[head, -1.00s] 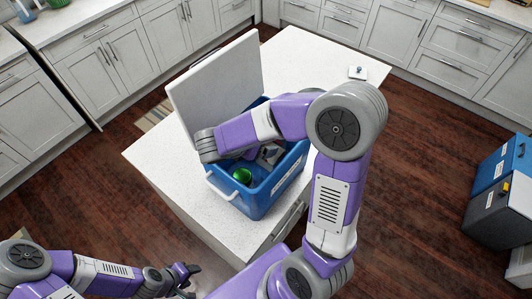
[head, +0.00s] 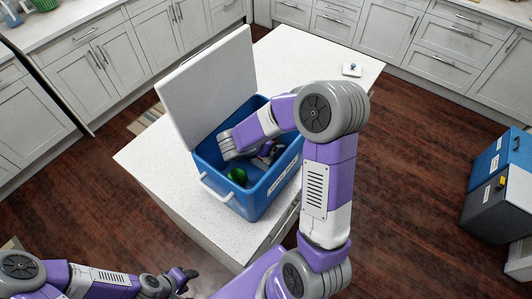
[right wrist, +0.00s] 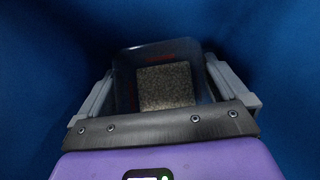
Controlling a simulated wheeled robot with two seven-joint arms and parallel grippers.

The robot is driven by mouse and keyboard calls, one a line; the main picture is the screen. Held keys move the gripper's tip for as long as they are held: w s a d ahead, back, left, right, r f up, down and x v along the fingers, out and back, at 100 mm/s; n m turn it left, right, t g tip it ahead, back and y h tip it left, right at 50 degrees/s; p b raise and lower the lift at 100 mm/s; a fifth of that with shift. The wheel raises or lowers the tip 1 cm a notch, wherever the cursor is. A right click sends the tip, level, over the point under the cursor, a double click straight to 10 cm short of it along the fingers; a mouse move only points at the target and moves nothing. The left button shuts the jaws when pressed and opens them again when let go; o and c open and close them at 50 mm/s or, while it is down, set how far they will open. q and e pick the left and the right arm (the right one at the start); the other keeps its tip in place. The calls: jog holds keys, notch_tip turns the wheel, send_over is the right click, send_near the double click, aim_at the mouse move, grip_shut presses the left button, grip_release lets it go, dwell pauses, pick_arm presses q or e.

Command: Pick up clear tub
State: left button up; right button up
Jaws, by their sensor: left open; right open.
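The clear tub (right wrist: 165,55) shows in the right wrist view as a see-through, dark-tinted box with a speckled brownish patch inside. My right gripper (right wrist: 160,78) is open, with one finger on each side of the tub; I cannot tell whether they touch it. In the head view my right arm reaches into the blue cooler (head: 262,197), and the tub cannot be made out there. My left gripper (head: 187,276) is open and empty at the lower left, away from the cooler.
The cooler stands on a white island counter (head: 150,165), its white lid (head: 212,85) raised on the far left side. A green round thing (head: 237,176) lies inside it. Blue walls surround my right gripper closely. A small white item (head: 351,69) lies at the counter's far right.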

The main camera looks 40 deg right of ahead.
jog(key=shift+w+d+f, duration=0.15)
jog(key=shift+d+f, duration=0.25)
jog(key=shift+f, duration=0.05)
jog(key=shift+r, duration=0.1)
jog(key=c, duration=1.6)
jog(key=shift+o, duration=0.2)
